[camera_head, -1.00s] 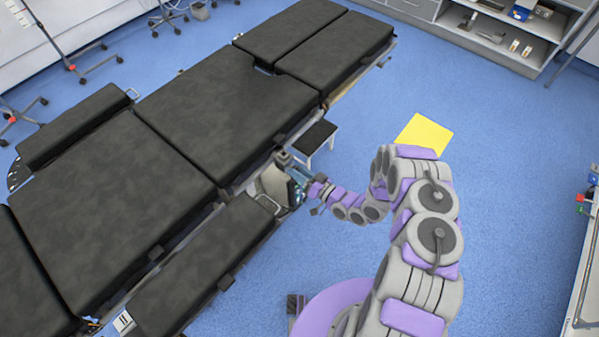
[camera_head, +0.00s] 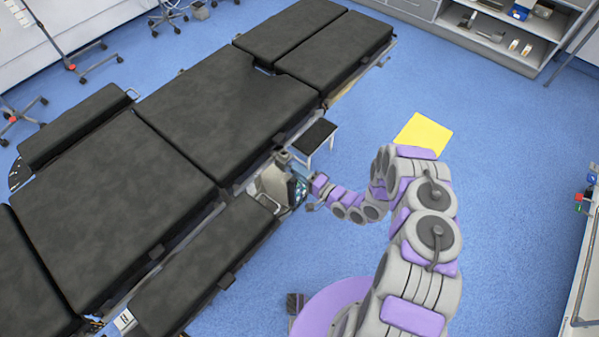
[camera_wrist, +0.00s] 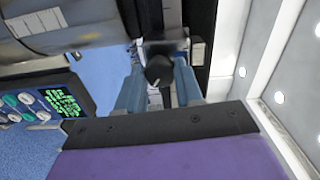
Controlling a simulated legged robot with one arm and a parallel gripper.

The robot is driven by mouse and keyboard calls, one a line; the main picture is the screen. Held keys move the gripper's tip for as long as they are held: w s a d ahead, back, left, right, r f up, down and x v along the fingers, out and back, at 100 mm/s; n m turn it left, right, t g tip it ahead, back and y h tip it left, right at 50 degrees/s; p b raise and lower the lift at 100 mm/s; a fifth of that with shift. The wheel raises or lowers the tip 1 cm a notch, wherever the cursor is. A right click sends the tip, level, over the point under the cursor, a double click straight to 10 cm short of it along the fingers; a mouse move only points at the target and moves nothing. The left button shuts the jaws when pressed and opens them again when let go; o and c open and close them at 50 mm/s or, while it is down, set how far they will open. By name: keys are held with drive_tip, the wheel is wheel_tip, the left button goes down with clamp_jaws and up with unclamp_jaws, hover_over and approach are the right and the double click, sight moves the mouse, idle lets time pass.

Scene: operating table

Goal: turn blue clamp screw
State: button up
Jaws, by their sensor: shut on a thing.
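The operating table (camera_head: 215,115) has black pads and runs diagonally across the left of the head view. My gripper (camera_head: 299,188) is at the table's near side rail, by a grey bracket (camera_head: 270,185). In the wrist view, my gripper (camera_wrist: 158,84) has its two blue-grey fingers on either side of a dark, rounded knob (camera_wrist: 158,70) and is shut on it. This knob sits where the clamp screw would be; it looks dark rather than blue here. In the head view the screw is too small and covered to make out.
A small black-topped step stool (camera_head: 314,136) stands just beyond my gripper. A yellow sheet (camera_head: 422,134) lies on the blue floor. A shelf unit (camera_head: 510,40) is at the back right. A panel with a green display (camera_wrist: 62,102) shows in the wrist view.

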drive_tip(key=shift+s+f+m, duration=0.1)
drive_tip(key=shift+f+m, duration=0.05)
drive_tip(key=shift+m, duration=3.6)
drive_tip(key=shift+s+f+m, duration=0.1)
drive_tip(key=shift+f+m, duration=0.05)
drive_tip(key=shift+m, duration=3.6)
drive_tip(key=o, duration=1)
drive_tip(key=shift+w+r, duration=0.15)
drive_tip(key=shift+o, duration=0.2)
drive_tip(key=p+v, duration=0.1)
drive_tip(key=v, duration=1.6)
drive_tip(key=shift+d, duration=0.2)
